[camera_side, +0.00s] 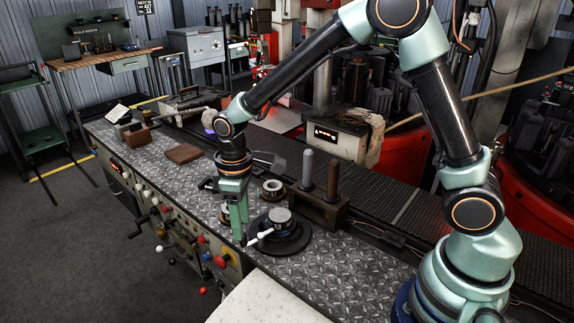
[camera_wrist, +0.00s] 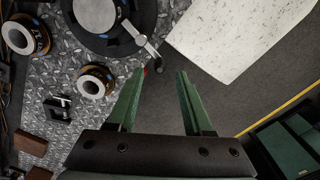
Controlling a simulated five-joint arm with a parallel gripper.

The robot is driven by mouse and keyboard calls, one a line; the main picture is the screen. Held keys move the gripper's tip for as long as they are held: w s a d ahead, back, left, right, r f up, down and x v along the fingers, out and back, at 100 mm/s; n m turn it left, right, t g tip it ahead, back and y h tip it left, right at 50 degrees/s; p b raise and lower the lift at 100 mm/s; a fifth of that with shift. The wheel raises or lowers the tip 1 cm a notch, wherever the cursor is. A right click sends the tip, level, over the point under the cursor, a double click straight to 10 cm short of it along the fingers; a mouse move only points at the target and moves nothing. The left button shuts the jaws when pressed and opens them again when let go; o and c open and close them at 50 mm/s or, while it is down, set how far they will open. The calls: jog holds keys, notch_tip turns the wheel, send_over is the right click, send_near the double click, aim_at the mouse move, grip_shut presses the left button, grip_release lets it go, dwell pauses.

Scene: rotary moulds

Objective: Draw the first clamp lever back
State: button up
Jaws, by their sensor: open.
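A round black mould base (camera_side: 291,243) stands on the tread-plate bench, with a grey-topped ring at its middle. A clamp lever (camera_side: 261,236) with a pale handle sticks out from it to the left in the side view. In the wrist view the lever (camera_wrist: 141,40) runs from the mould base (camera_wrist: 82,40) down to the right, its end near my fingertips. My gripper (camera_side: 239,236) points down just left of the lever's end. In the wrist view my gripper (camera_wrist: 158,75) is open, with nothing held between its green fingers. Whether a finger touches the lever cannot be told.
Amber-banded rings stand close by, one behind the mould base (camera_side: 272,188) and another in the wrist view (camera_wrist: 97,80). A wooden block with two upright rods (camera_side: 318,207) stands behind right. A pale slab (camera_side: 265,302) lies in front. Control knobs line the bench front.

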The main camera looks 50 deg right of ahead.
aim_at(258, 237)
jog(key=shift+f, duration=2.3)
grip_shut()
